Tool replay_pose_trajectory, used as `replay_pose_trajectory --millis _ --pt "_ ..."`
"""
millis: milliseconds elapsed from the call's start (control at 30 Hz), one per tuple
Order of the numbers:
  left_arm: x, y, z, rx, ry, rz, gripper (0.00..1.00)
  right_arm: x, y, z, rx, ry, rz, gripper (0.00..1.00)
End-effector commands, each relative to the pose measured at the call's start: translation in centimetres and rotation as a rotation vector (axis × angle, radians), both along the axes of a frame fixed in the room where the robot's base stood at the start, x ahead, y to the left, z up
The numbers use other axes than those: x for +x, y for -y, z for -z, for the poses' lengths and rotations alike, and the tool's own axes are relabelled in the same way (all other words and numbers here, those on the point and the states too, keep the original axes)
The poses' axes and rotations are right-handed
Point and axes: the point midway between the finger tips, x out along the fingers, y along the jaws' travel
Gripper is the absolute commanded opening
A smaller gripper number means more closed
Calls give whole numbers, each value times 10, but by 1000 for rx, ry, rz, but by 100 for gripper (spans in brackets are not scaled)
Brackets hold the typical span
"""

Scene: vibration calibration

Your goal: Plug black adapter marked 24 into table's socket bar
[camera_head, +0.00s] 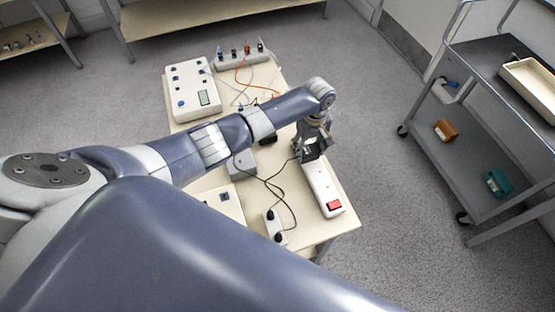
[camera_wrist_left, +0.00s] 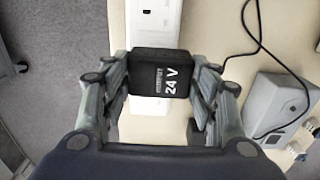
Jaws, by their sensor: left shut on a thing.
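The black adapter (camera_wrist_left: 160,72) marked 24 V sits between the two fingers of my left gripper (camera_wrist_left: 160,90), which is shut on it. In the head view my left gripper (camera_head: 311,146) is at the far end of the white socket bar (camera_head: 323,187), which lies along the table's right side and has a red switch at its near end. In the wrist view the adapter overlaps the white socket bar (camera_wrist_left: 150,104). I cannot tell whether its pins are in a socket. A thin black cable (camera_head: 267,181) runs left from near the gripper. My right gripper is not in view.
The cream table (camera_head: 335,222) also bears a white instrument box (camera_head: 193,89), a grey box (camera_head: 242,165), a small white block with black knobs (camera_head: 274,227) and a terminal strip (camera_head: 241,57). A grey trolley (camera_head: 480,150) stands to the right, with floor between.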

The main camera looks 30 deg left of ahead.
Motion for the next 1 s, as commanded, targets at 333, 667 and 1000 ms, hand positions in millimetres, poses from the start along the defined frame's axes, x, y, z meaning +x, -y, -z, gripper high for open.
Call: replay_pose_trajectory --millis 333,667,1000 --pt "0 0 -1 -1 1 0 32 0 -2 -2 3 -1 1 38" --pt "1 1 -1 -1 1 1 32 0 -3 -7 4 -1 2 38" --pt "0 1 -1 -1 1 1 32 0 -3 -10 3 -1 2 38"
